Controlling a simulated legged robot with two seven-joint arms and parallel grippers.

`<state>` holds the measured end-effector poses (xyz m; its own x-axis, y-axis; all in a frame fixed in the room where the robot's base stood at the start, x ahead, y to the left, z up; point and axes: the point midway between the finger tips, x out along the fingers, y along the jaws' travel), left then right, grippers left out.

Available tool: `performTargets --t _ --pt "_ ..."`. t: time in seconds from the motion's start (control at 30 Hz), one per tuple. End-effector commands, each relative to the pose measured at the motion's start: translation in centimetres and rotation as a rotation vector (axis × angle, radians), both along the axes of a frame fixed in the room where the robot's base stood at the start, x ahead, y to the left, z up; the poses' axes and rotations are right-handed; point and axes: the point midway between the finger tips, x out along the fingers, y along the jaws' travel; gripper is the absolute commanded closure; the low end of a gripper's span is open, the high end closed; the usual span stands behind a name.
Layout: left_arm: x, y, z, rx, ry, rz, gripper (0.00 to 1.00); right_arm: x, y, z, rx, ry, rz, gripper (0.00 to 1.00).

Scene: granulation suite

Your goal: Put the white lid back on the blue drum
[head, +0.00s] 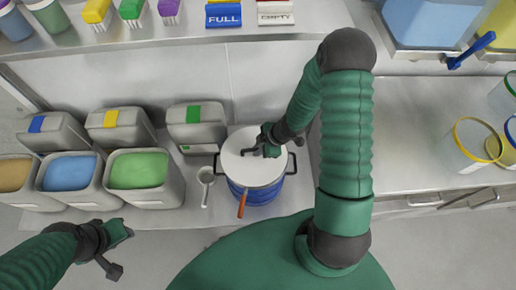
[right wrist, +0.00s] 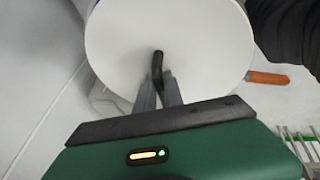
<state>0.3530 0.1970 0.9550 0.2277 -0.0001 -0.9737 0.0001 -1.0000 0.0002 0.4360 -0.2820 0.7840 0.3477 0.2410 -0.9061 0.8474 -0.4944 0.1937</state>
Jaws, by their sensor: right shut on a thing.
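The round white lid (head: 240,169) is over the top of the blue drum (head: 262,194) and covers its opening. I cannot tell whether it rests fully on the rim. My right gripper (head: 260,149) is shut on the lid's dark handle. In the right wrist view, the gripper (right wrist: 160,92) has its two fingers around the black handle (right wrist: 157,64), with the white lid (right wrist: 205,50) beneath it. A bit of the blue drum (right wrist: 82,6) shows at the upper left. My left gripper (head: 118,251) is open and empty, at the lower left, away from the drum.
An orange-handled tool (head: 242,204) is at the drum's front. A scoop (head: 205,180) lies left of the drum. Grey bins with blue (head: 68,173) and green (head: 139,170) powder stand further left. A steel counter (head: 380,150) is at right, and a shelf (head: 180,32) crosses above.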

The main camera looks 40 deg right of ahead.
Motion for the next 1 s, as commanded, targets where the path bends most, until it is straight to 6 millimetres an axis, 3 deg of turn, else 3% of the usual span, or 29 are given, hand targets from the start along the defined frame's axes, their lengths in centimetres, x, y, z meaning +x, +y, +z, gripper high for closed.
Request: performTargets --t 0.53,0.57,0.73,1.0 --pt "0.0 0.0 -0.75 0.0 0.0 0.0 0.64 0.03 0.02 -0.89 0.0 0.0 0.0 1.0" --pt "0.0 0.0 -0.74 0.0 0.0 0.0 0.64 0.03 0.01 -0.87 0.0 0.0 0.0 0.86" --pt "-0.01 0.0 -0.68 0.0 0.0 0.0 0.64 0.02 0.01 -0.83 0.0 0.0 0.0 0.64" --pt "-0.01 0.0 -0.68 0.0 0.0 0.0 0.64 0.0 0.01 -0.84 0.0 0.0 0.0 0.62"
